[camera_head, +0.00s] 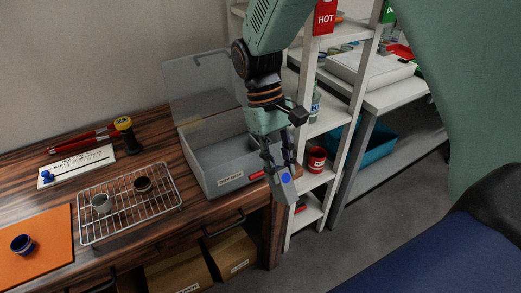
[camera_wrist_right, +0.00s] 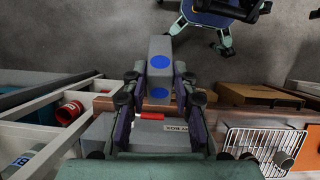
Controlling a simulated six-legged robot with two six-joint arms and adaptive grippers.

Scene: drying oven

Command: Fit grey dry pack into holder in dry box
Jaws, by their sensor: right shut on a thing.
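My right gripper (camera_head: 279,158) is shut on the grey dry pack (camera_head: 284,182), a grey block with a blue dot. In the right wrist view the pack (camera_wrist_right: 159,70) sits between the two fingers of the gripper (camera_wrist_right: 159,85) and shows two blue dots. The pack is beside the front right corner of the dry box (camera_head: 208,170), in front of the shelf. The dry box is a grey bin on the table with its clear lid raised and a label and red mark on its front. The holder inside cannot be made out. My left gripper is not in view.
A wire rack (camera_head: 128,224) with two small cups stands left of the box. An orange mat (camera_head: 36,250) holds a blue cup (camera_head: 22,244). A white shelf (camera_head: 312,180) with a red can (camera_head: 316,160) stands right of the table.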

